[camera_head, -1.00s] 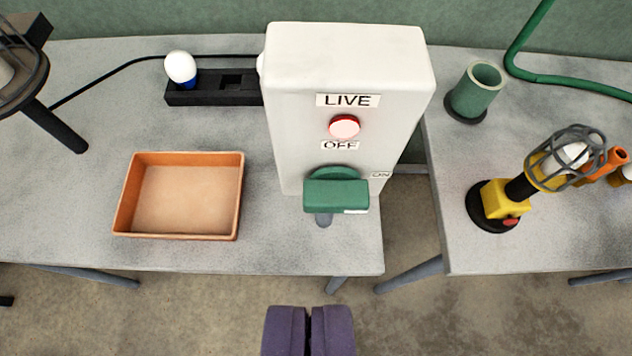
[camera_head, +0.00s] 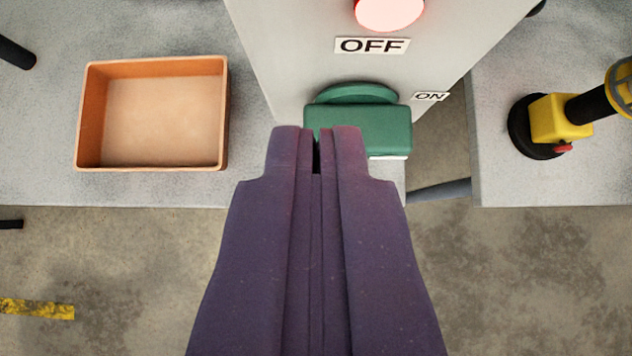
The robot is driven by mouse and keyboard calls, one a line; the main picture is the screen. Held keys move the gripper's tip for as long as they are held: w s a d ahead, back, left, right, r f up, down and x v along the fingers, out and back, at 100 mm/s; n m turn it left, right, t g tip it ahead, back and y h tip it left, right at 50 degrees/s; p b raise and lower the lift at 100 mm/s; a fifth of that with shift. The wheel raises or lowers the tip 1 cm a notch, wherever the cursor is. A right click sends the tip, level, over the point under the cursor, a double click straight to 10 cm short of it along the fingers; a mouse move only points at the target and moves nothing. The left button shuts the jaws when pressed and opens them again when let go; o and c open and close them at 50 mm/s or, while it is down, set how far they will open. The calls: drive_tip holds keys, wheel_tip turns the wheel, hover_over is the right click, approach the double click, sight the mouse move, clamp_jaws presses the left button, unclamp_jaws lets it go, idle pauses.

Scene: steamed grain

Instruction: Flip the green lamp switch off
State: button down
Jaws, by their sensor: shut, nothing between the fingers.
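The green switch (camera_head: 385,130) is a blocky handle on a round green base, low on the front of the white box (camera_head: 290,40). An OFF label (camera_head: 372,46) is above it and an ON label (camera_head: 430,97) is to its upper right. A red light (camera_head: 390,8) glows above the OFF label. My purple gripper (camera_head: 317,135) is shut and empty. Its tips overlap the left part of the handle in the picture and hide it; I cannot tell whether they touch.
An orange tray (camera_head: 78,120) stands on the grey table to the left. A yellow and black lamp (camera_head: 562,118) stands on the right table (camera_head: 545,185), across a gap. Floor shows in front of the tables.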

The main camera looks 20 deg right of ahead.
wheel_tip(320, 180, down, 6)
drive_tip(key=w+b, duration=0.1)
drive_tip(key=b, duration=0.1)
drive_tip(key=shift+w+d, duration=0.25)
drive_tip(key=shift+w, duration=0.15)
drive_tip(key=shift+d, duration=0.15)
